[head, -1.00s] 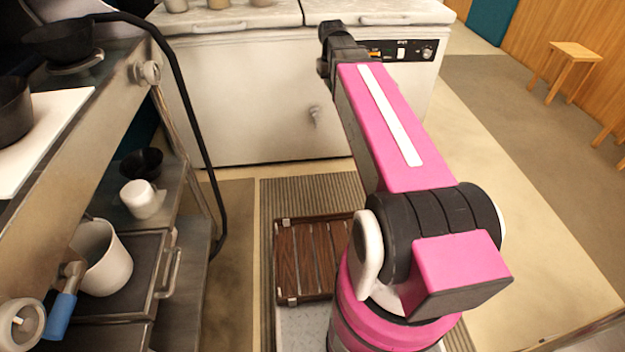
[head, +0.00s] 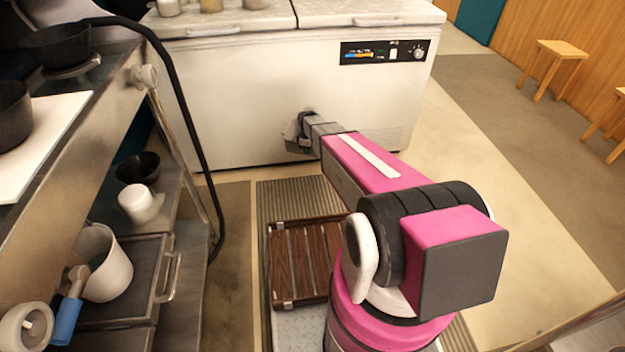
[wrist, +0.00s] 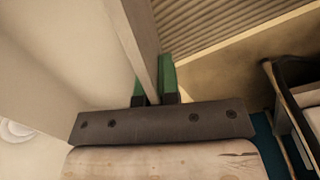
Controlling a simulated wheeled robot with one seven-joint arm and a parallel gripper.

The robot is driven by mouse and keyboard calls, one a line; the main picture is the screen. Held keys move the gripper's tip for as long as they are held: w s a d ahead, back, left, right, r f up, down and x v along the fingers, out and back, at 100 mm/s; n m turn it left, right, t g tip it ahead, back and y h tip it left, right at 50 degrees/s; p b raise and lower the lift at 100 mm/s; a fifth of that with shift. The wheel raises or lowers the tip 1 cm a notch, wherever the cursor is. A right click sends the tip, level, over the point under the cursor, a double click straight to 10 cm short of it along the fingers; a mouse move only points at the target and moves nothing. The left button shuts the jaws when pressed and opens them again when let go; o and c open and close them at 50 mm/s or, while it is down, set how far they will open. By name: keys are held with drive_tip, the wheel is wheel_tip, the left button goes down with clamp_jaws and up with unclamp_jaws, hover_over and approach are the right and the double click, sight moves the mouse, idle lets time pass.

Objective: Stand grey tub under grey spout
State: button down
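A large pale grey tub (head: 110,268) stands open-topped on the lower shelf at the left of the head view. A tap with a grey body and a blue handle (head: 68,318) is in front of its left side; I cannot tell whether this is the grey spout. My gripper (head: 299,132) is in front of the white chest freezer, well right of the tub. In the wrist view my gripper's green-tipped fingers (wrist: 155,85) stand apart. A pale strip shows between them, apparently background. No held object is visible in the head view.
A small white cup (head: 139,203) and a black bowl (head: 138,168) sit behind the tub. A black hose (head: 195,130) hangs beside the shelving. The white chest freezer (head: 250,95) blocks the far side. Wooden stools (head: 558,52) stand far right; floor there is clear.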

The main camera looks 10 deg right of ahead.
wheel_tip(320, 180, down, 22)
drive_tip(key=s+a+n, duration=0.1)
drive_tip(key=n, duration=0.4)
drive_tip(key=w+d+f, duration=0.1)
drive_tip(key=w+f, duration=0.1)
drive_tip(key=w, duration=0.1)
drive_tip(key=w+d+f, duration=0.2)
drive_tip(key=w, duration=0.1)
drive_tip(key=w+d+f, duration=0.2)
drive_tip(key=w, duration=0.2)
drive_tip(key=shift+d+f, duration=0.1)
drive_tip(key=shift+f, duration=2.25)
drive_tip(key=shift+f, duration=0.1)
drive_tip(key=c, duration=1.3)
unclamp_jaws()
drive_tip(key=shift+c, duration=0.2)
